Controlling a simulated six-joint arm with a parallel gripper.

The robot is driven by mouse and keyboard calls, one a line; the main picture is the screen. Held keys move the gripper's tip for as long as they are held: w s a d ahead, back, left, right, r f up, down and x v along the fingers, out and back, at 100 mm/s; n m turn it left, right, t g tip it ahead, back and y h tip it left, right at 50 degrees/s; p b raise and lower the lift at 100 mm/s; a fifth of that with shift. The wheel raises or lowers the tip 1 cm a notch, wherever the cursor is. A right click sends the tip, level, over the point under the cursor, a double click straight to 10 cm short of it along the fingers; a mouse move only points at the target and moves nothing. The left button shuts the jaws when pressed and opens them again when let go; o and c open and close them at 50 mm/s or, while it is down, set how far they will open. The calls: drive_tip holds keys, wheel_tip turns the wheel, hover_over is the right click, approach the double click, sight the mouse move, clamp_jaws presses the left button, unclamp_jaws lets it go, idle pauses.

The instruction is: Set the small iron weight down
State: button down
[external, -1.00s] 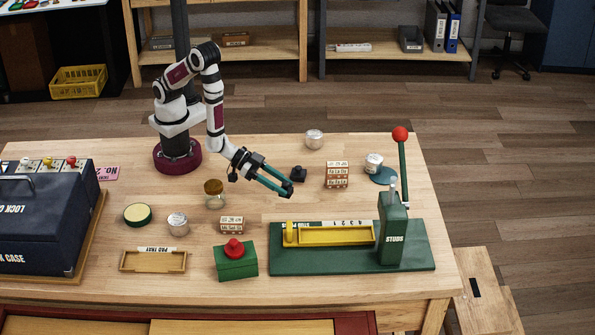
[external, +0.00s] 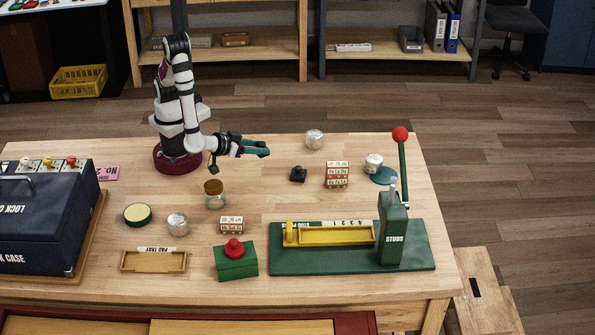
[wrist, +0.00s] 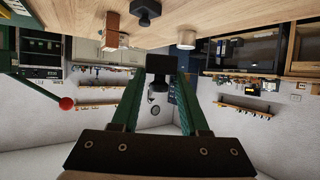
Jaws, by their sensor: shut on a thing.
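My gripper (external: 266,148) is in the air above the back of the workbench, its teal fingers pointing right and roughly level. In the wrist view my gripper (wrist: 161,72) is shut on a small dark block with a knob, the small iron weight (wrist: 160,64), at the fingertips. In the external view the held weight is too small to make out. A similar black weight (external: 298,174) stands on the bench, right of and below my gripper in the picture. It also shows near the top of the wrist view (wrist: 147,11).
A stack of labelled blocks (external: 337,176) and a silver tin (external: 314,139) stand nearby. A tin (external: 373,162) stands by a teal disc. The green lever press (external: 393,230) is at the right, a jar (external: 214,195) at the left. Bare bench lies around the standing black weight.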

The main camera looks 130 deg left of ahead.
drive_tip(key=s+n+g, duration=0.2)
drive_tip(key=s+g, duration=0.1)
drive_tip(key=s, duration=0.1)
hover_over(270, 161)
drive_tip(key=shift+n, duration=0.3)
wheel_tip(270, 161, down, 8)
drive_tip(key=shift+w+d+r, duration=0.1)
drive_tip(key=shift+r, duration=0.15)
wheel_tip(270, 161, down, 3)
drive_tip(key=shift+f, duration=0.45)
drive_tip(key=shift+f, duration=0.2)
drive_tip(key=shift+c, duration=2.1)
unclamp_jaws()
